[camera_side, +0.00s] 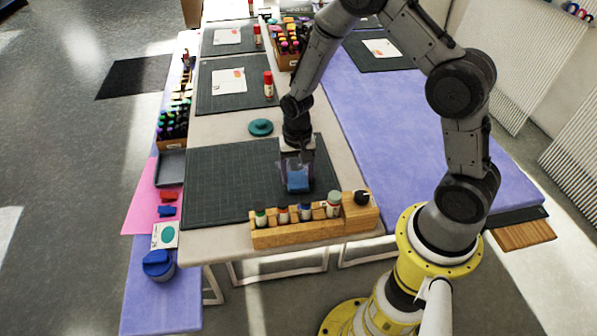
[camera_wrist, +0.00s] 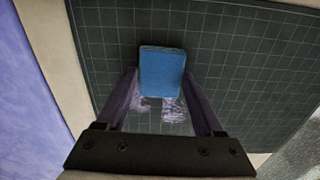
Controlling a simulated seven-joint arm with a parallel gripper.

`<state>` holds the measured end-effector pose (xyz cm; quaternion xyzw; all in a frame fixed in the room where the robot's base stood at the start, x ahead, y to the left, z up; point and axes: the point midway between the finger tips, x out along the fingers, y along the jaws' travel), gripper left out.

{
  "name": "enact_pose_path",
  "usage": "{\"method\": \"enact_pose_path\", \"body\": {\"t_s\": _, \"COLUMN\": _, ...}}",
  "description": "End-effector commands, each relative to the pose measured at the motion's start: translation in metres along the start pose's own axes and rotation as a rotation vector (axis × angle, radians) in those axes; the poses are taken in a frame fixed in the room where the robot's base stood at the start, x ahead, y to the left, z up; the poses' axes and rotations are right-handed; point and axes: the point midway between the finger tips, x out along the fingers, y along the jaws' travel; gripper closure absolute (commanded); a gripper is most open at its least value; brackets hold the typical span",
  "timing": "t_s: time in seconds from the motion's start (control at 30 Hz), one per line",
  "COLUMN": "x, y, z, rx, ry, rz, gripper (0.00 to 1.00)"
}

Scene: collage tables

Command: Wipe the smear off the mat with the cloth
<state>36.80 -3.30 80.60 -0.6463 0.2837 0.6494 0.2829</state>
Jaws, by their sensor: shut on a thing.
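The dark green gridded mat (camera_side: 228,186) lies on the near end of the table; it also fills much of the wrist view (camera_wrist: 245,62). My gripper (camera_side: 297,172) is over the mat's right part, pointing down. Its two purple fingers are shut on a blue cloth (camera_side: 298,184), a folded block, which also shows between the fingertips in the wrist view (camera_wrist: 162,73). The cloth is at or just above the mat; I cannot tell if it touches. A pale whitish-purple smear (camera_wrist: 172,110) shows on the mat between the fingers, in patches beside the cloth.
A wooden rack (camera_side: 292,233) of several bottles stands close in front of my gripper. A teal round lid (camera_side: 261,127) lies behind the mat. A grey tray (camera_side: 171,168) and a blue-lidded jar (camera_side: 158,264) are at the left. The mat's left part is clear.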

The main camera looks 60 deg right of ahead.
Motion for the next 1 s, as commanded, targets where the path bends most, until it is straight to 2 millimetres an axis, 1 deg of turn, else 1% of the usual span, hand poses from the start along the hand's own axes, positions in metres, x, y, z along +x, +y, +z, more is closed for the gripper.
{"method": "enact_pose_path", "body": {"t_s": 0.1, "x": 0.000, "y": -0.009, "z": -0.001, "rx": -0.003, "ry": 0.003, "rz": -0.003, "gripper": 0.84}}
{"method": "enact_pose_path", "body": {"t_s": 0.23, "x": 0.000, "y": -0.014, "z": -0.002, "rx": 0.000, "ry": 0.003, "rz": -0.002, "gripper": 0.84}}
{"method": "enact_pose_path", "body": {"t_s": 0.43, "x": 0.000, "y": -0.015, "z": -0.008, "rx": 0.001, "ry": 0.003, "rz": -0.003, "gripper": 0.84}}
{"method": "enact_pose_path", "body": {"t_s": 0.7, "x": 0.001, "y": -0.016, "z": -0.027, "rx": 0.002, "ry": 0.004, "rz": -0.003, "gripper": 0.84}}
{"method": "enact_pose_path", "body": {"t_s": 1.0, "x": 0.002, "y": -0.017, "z": -0.036, "rx": 0.001, "ry": 0.006, "rz": -0.004, "gripper": 0.84}}
